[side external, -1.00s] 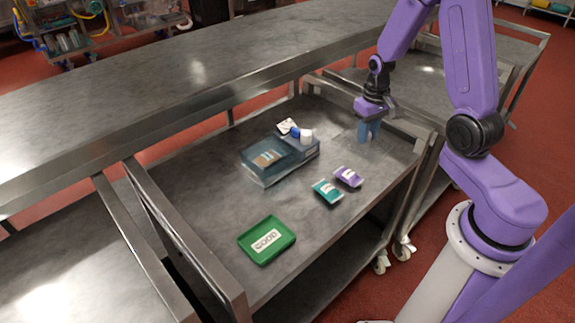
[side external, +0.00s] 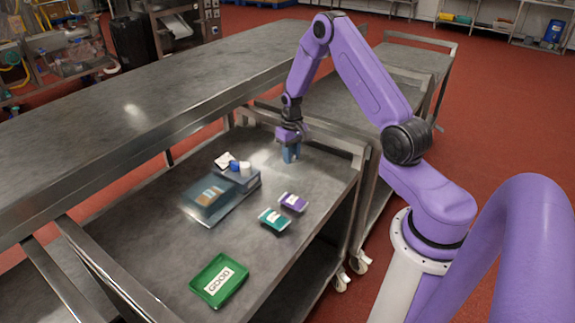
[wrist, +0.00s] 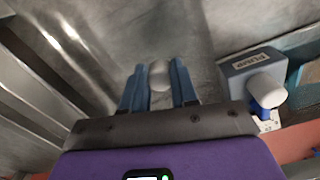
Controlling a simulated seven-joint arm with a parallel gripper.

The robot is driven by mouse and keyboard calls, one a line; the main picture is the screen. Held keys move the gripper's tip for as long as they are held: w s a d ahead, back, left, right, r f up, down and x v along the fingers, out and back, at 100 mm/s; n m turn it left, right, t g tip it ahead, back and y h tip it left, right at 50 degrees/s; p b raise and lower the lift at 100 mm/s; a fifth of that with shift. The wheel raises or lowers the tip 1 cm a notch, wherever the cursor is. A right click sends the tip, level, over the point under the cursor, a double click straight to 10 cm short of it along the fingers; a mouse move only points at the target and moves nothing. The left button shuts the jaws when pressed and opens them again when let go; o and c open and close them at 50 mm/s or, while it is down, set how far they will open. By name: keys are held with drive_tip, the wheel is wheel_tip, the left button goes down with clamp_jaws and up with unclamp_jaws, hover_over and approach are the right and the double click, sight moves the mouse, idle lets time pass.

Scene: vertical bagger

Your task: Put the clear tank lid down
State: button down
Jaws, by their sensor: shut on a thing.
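My gripper (side external: 291,157) points down low over the back right part of the cart top. In the wrist view its blue fingers (wrist: 159,78) are shut on a round grey knob (wrist: 158,73), which I take as the handle of the clear tank lid. The see-through sheet of the lid is hard to make out, and I cannot tell whether it touches the metal surface. The clear bluish tank (side external: 200,203) stands left of my gripper in the side view, with a brown labelled thing showing in it. A grey box marked PUMP (wrist: 237,70) is beside the tank.
Purple (side external: 293,203) and teal (side external: 274,220) packs lie in front. A green GOOD tray (side external: 219,281) is nearer. Raised rails (side external: 345,143) edge the cart.

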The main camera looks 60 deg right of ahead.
drive_tip(key=shift+w+d+f, duration=0.2)
drive_tip(key=shift+w+f, duration=0.25)
drive_tip(key=shift+f, duration=0.15)
drive_tip(key=shift+w+d+f, duration=0.2)
drive_tip(key=shift+w+f, duration=0.25)
drive_tip(key=shift+f, duration=0.15)
drive_tip(key=shift+w+d+f, duration=0.1)
drive_tip(key=shift+f, duration=1.55)
drive_tip(key=shift+f, duration=0.1)
drive_tip(key=c, duration=0.9)
unclamp_jaws()
drive_tip(key=shift+o, duration=0.2)
